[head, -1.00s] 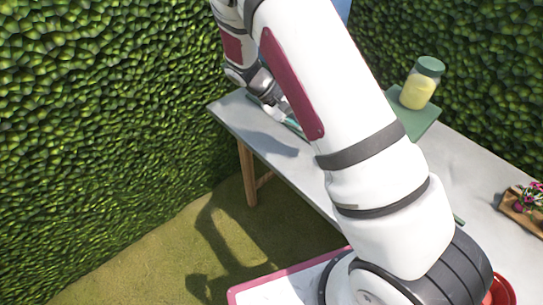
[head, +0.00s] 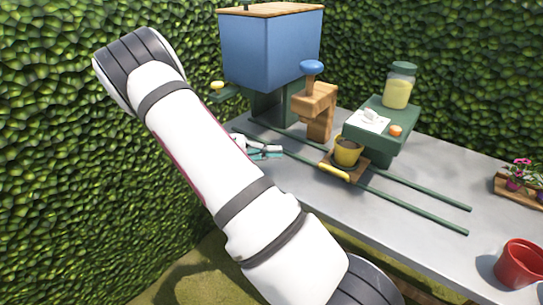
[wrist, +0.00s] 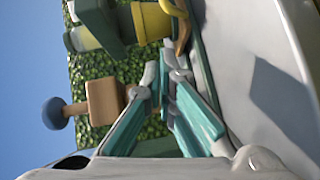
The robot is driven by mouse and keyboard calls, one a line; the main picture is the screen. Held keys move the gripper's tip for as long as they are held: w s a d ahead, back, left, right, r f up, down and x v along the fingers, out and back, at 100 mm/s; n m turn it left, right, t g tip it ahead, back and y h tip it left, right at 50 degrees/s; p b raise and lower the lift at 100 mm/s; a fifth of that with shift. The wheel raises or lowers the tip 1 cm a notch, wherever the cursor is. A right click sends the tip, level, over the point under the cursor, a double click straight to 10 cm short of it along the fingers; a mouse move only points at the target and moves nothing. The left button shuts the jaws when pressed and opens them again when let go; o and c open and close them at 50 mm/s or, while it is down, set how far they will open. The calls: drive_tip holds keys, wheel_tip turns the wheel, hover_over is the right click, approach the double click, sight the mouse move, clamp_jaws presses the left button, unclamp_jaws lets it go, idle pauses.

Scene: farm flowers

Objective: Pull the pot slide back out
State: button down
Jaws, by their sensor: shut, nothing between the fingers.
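The pot slide (head: 358,160) is a small wooden tray with a yellow handle (head: 332,171) at its front, on two dark green rails (head: 415,208). A yellow pot (head: 347,152) filled with dark soil stands upright on it, beside the green stand. In the wrist view the yellow pot (wrist: 152,22) and part of the wooden slide (wrist: 184,30) show at the top, beyond the fingertips. My gripper (head: 280,153), with teal fingers, is low over the table, left of the slide and apart from its handle. Its fingertips (wrist: 166,76) are together and empty in the wrist view.
A blue hopper (head: 270,48) stands behind, with a wooden post with a blue knob (head: 312,68) beside it. A green stand (head: 385,125) bears a jar (head: 398,88). A red pot (head: 519,264) and flower tray (head: 520,190) are at right. The table front is clear.

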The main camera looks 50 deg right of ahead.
drive_tip(key=x, duration=0.7)
drive_tip(key=s, duration=0.3)
drive_tip(key=shift+s+d+f+p, duration=0.1)
drive_tip(key=shift+d+f+p, duration=0.25)
drive_tip(key=shift+d, duration=0.05)
drive_tip(key=shift+s+d+f, duration=0.1)
drive_tip(key=shift+s+f, duration=0.05)
drive_tip(key=shift+s, duration=0.3)
drive_tip(key=s+p, duration=0.6)
drive_tip(key=s, duration=0.3)
drive_tip(key=s+d+p, duration=0.1)
drive_tip(key=s+p, duration=0.6)
drive_tip(key=s, duration=0.3)
drive_tip(key=s+d+p, duration=0.1)
drive_tip(key=s+p, duration=0.5)
drive_tip(key=s, duration=0.3)
drive_tip(key=shift+s+r, duration=0.2)
drive_tip(key=shift+s+d+f+p, duration=0.1)
drive_tip(key=shift+s+f+p, duration=0.1)
drive_tip(key=shift+s+p, duration=0.6)
